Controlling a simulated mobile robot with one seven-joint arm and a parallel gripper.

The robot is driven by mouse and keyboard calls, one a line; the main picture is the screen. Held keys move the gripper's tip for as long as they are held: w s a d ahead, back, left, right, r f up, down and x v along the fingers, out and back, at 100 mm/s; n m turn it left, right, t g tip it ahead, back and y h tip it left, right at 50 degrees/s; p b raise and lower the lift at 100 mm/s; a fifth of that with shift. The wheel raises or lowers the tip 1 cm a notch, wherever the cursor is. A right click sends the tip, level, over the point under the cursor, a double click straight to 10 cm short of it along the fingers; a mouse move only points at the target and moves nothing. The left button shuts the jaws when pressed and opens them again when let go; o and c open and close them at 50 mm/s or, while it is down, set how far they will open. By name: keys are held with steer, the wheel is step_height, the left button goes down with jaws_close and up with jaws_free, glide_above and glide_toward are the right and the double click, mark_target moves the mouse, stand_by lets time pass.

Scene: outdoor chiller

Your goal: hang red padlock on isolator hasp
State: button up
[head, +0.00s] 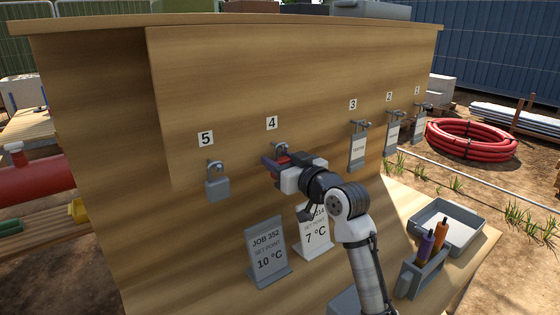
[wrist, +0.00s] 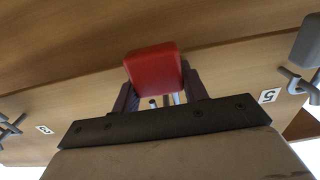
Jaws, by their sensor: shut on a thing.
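The red padlock (head: 284,158) is at the peg under label 4 on the wooden board, with a grey shackle or peg end just above it. My gripper (head: 277,168) is shut on its body. In the wrist view the red padlock (wrist: 153,68) sits between the two dark fingers of my gripper (wrist: 157,82), with thin metal rods showing below it. Whether the shackle still bears on the peg is hard to tell. I cannot make out an isolator hasp in either view.
Grey tags (head: 357,152) hang on the pegs to the right. Two set-point signs (head: 268,252) stand below. A grey tray (head: 446,222) and a marker holder (head: 422,275) are at lower right.

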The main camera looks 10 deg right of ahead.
jaws_close()
steer(key=shift+r, duration=0.15)
steer(key=shift+r+p, duration=0.4)
steer(key=shift+r, duration=0.3)
steer(key=b+v, duration=0.2)
steer(key=v, duration=0.4)
stand_by(0.3)
steer(key=o, duration=0.7)
jaws_free()
jaws_close()
